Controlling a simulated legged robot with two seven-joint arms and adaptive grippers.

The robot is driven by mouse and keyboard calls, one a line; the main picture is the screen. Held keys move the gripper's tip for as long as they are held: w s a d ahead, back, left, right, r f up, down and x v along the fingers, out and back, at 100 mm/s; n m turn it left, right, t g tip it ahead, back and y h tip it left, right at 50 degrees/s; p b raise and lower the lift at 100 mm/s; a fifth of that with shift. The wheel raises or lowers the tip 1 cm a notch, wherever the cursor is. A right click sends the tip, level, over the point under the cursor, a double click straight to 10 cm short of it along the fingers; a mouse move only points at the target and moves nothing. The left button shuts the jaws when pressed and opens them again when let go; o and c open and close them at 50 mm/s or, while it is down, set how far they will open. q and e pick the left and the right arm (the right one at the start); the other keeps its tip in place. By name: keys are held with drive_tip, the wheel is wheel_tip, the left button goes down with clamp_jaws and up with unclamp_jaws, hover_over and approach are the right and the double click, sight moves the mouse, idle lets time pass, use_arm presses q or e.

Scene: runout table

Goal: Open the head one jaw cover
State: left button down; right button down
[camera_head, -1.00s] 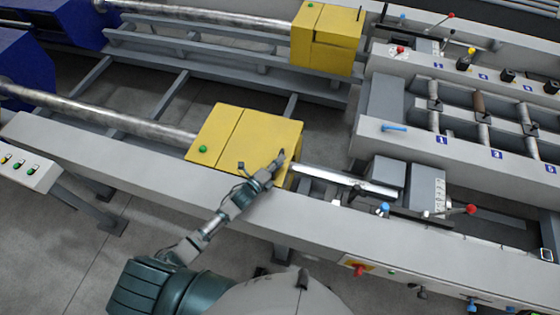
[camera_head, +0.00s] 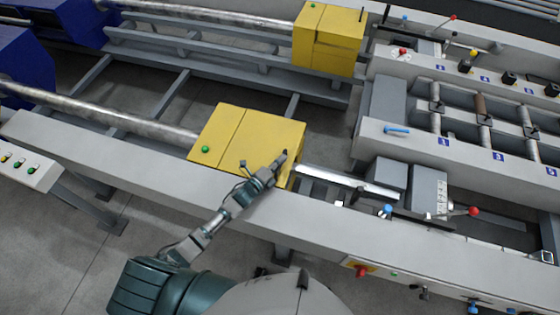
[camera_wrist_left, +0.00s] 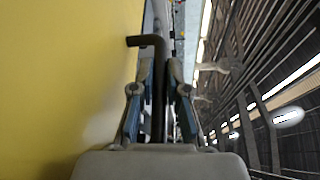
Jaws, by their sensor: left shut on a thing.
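The near yellow jaw cover (camera_head: 232,132) sits closed over the machine bed, with a green button on its left part. A second yellow cover (camera_head: 328,38) stands on the far line; I cannot tell from labels which is head one. My left gripper (camera_head: 280,161) is at the right edge of the near cover. In the left wrist view the gripper (camera_wrist_left: 158,100) is shut on a dark bent handle (camera_wrist_left: 150,42) beside the yellow cover face (camera_wrist_left: 60,80). My right gripper is not in view.
A bright metal bar (camera_head: 345,179) runs right from the near cover to grey blocks (camera_head: 388,180). A round shaft (camera_head: 110,115) enters it from the left. A grey rail (camera_head: 340,235) lies along the front, with a red knob (camera_head: 474,211) at the right.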

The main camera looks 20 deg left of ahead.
use_arm(q)
drive_tip(key=shift+r+p, duration=0.35)
drive_tip(key=shift+r, duration=0.5)
drive_tip(key=a+r+n+t+p, duration=0.45)
drive_tip(key=a+r+n, duration=0.5)
drive_tip(key=r, duration=0.55)
drive_tip(key=a+r+n+t+y+b, duration=0.1)
drive_tip(key=a+n+y, duration=0.2)
drive_tip(key=a+n, duration=0.4)
drive_tip(key=w+a+r+n+t+y+b, duration=0.1)
drive_tip(key=a+n+y, duration=0.2)
drive_tip(key=a+n, duration=0.5)
drive_tip(key=shift+a+b, duration=0.4)
drive_tip(key=shift+a, duration=3.5)
drive_tip(key=shift+w+r, duration=0.1)
